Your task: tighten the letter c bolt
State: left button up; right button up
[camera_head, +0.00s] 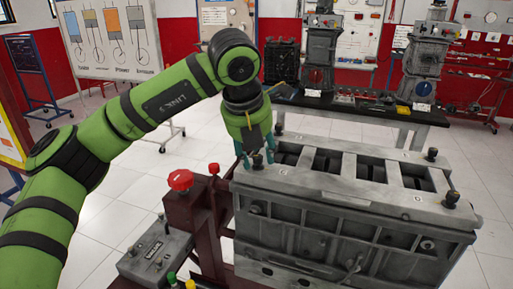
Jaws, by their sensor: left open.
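A grey engine block (350,225) stands on a dark red stand in the middle right. Black bolts stand at its top corners: a near right bolt (451,199), a far right bolt (432,155), a far left bolt (278,129) and a near left bolt (258,161). Small white letter labels lie beside bolts, too small to read surely, so I cannot tell which is the letter c bolt. My left gripper (256,156) points down over the near left corner. Its teal fingers are open, on either side of the near left bolt; contact is unclear. My right gripper is out of view.
A red knob (180,180) on the red stand (205,215) and a grey control box (155,252) sit left of the block. A dark bench (365,108) with engine parts stands behind. White tiled floor is open around.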

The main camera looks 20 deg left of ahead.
pick_arm(q)
jog(key=shift+s, duration=0.1)
jog(key=c, duration=0.7)
grip_shut()
jog(key=shift+f, duration=0.1)
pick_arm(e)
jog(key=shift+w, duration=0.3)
